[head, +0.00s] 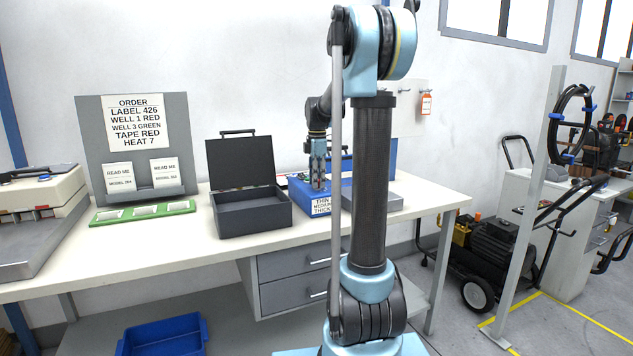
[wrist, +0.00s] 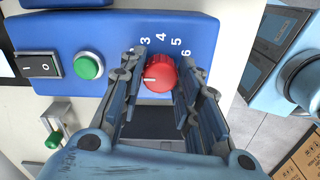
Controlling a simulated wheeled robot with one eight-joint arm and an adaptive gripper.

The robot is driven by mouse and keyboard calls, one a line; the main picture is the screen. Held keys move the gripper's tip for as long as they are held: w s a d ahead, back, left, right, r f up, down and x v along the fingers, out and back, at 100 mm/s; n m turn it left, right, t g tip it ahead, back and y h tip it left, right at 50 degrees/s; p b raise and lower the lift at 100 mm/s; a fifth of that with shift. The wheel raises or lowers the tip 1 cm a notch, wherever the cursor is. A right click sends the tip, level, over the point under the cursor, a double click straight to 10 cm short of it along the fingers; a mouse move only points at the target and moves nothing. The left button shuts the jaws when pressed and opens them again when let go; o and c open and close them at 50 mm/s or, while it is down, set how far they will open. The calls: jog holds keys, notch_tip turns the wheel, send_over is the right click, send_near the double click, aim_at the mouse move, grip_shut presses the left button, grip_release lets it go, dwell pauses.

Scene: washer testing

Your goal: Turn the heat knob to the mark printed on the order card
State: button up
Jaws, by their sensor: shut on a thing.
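The order card (head: 135,122) stands at the back left and its last line reads HEAT 7. The red heat knob (wrist: 160,73) is on the blue front panel (wrist: 110,30) of a machine. Its white pointer line lies on its left side, pointing left in the wrist view. The printed marks 3, 4, 5 and 6 show above and right of the knob; other marks are hidden or out of view. My gripper (wrist: 162,62) has a finger on each side of the knob and is shut on it. In the head view my gripper (head: 318,175) is at the blue machine (head: 297,195).
A rocker switch (wrist: 39,66) and a green button (wrist: 88,65) sit left of the knob. An open dark case (head: 255,215) and a green tray (head: 110,217) stand left of the machine. A grey box (head: 380,197) is right of it.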

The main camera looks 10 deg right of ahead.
jog(key=shift+w+m, duration=0.1)
jog(key=shift+m, duration=0.3)
jog(key=m, duration=0.8)
jog(key=shift+w, duration=0.1)
jog(key=m, duration=0.9)
jog(key=shift+m, duration=0.3)
jog(key=m, duration=1.3)
jog(key=shift+m, duration=2.3)
